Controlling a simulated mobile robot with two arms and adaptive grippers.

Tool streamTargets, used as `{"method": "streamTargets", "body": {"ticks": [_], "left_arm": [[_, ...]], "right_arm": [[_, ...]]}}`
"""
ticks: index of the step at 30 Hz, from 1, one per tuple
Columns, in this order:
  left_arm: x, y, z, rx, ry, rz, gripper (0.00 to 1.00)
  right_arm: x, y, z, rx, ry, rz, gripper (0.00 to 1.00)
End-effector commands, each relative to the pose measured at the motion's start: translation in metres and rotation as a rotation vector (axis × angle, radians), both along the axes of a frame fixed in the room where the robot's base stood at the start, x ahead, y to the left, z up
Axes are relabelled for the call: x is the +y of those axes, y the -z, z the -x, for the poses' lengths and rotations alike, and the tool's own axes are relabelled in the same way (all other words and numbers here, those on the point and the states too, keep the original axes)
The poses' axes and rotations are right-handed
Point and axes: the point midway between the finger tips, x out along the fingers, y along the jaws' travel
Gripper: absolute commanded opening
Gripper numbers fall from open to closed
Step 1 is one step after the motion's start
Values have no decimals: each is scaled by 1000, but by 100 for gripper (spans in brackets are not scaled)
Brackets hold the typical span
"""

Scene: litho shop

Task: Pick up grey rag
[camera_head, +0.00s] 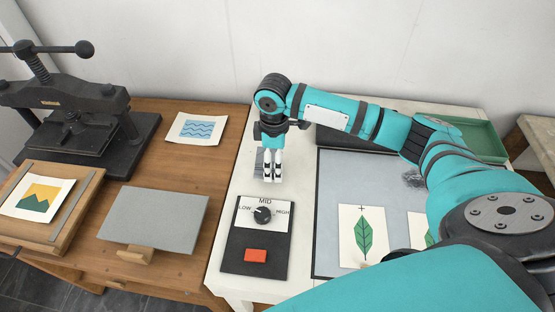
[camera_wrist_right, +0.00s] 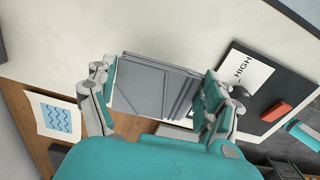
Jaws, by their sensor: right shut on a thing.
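The grey rag (camera_wrist_right: 155,88) is a folded grey piece with crease lines, between the two fingers of my right gripper (camera_wrist_right: 158,98) in the right wrist view. In the head view a small grey part of the rag (camera_head: 259,162) shows at the left side of my right gripper (camera_head: 272,178), above the white table. The gripper is shut on the rag and points down; its fingers hide most of the rag in the head view. I cannot tell exactly how high the rag is above the table. My left gripper is not in view.
A control box (camera_head: 257,237) with a dial and red button stands just in front of the gripper. Right of it lies a grey board (camera_head: 330,215) with leaf prints. A green tray (camera_head: 483,140) is at back right. A black press (camera_head: 75,125) stands left on the wooden table (camera_head: 180,170).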

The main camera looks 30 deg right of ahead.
Motion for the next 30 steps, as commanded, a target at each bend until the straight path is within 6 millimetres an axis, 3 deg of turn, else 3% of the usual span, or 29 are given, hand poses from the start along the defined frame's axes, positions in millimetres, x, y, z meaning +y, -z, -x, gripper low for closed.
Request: {"method": "streamTargets", "body": {"ticks": [9, 15, 21, 30], "left_arm": [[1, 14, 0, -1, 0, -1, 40], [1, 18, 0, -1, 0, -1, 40], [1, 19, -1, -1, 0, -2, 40], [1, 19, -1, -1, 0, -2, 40]], "right_arm": [[68, -6, 50, -2, -7, -3, 59], [97, -11, 71, -2, -3, -2, 59], [110, -13, 82, -1, 0, 0, 59], [112, -13, 83, -1, 1, 1, 59]]}}
